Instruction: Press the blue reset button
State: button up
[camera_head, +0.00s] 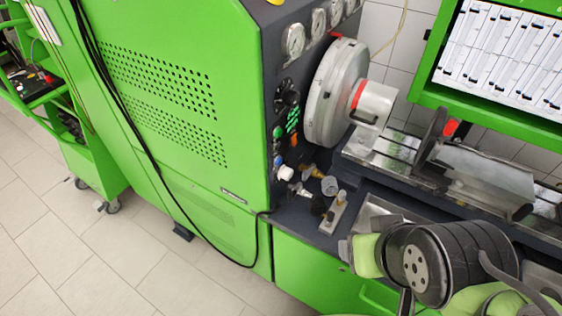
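The blue button (278,160) is a small round spot on the dark control panel (270,105) of the green machine. It sits below a green button (277,132) and just above a white knob. My arm (445,262), black and grey with light green parts, reaches in at the lower right. What seems to be my gripper (364,256) is at the arm's left end, to the lower right of the blue button and clearly apart from it. Its fingers cannot be made out, so its opening is unclear.
Brass and white fittings (315,178) stick out just right of the button. A large grey disc with a red-ringed hub (340,95) stands to the upper right. A black cable (160,165) hangs across the green housing. A green cart (85,155) stands at the left on open tiled floor.

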grip_shut()
dwell(0.8)
dwell(0.7)
